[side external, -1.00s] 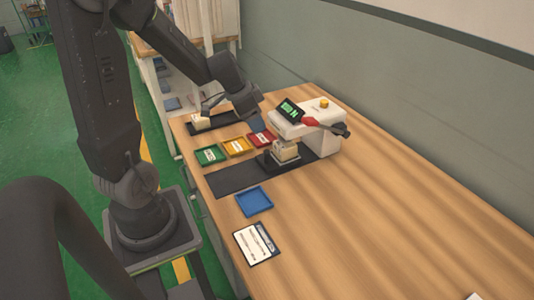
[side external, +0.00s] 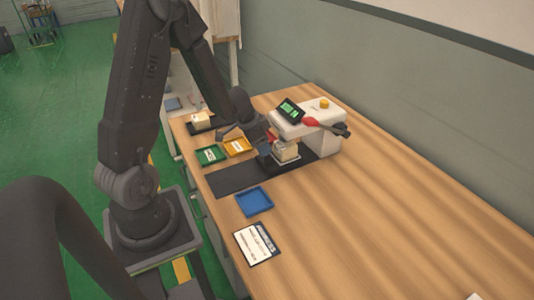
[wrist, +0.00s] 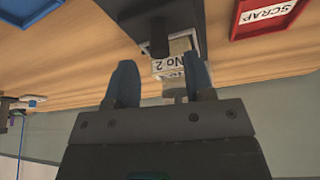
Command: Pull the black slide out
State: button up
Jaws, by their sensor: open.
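The black slide shows in the wrist view as a dark plate with an upright post (wrist: 158,38), just beyond my fingertips. In the side view a black strip (side external: 232,180) runs out from under the white machine (side external: 318,130); the slide's near end is mostly hidden by my gripper. A pale block (side external: 287,152) sits under the machine head; in the wrist view it carries a "No 2" label (wrist: 180,64). My gripper (wrist: 162,82) is open, its blue-grey fingers apart, with the post and block seen between and beyond them. I cannot tell whether a finger touches the post.
A green tray (side external: 209,155) and a yellow tray (side external: 237,146) lie beside my gripper. A blue tray (side external: 254,201) and a printed card (side external: 257,243) lie nearer.

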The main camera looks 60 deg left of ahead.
jog(key=shift+x, duration=2.25)
jog(key=shift+s, duration=0.1)
grip_shut()
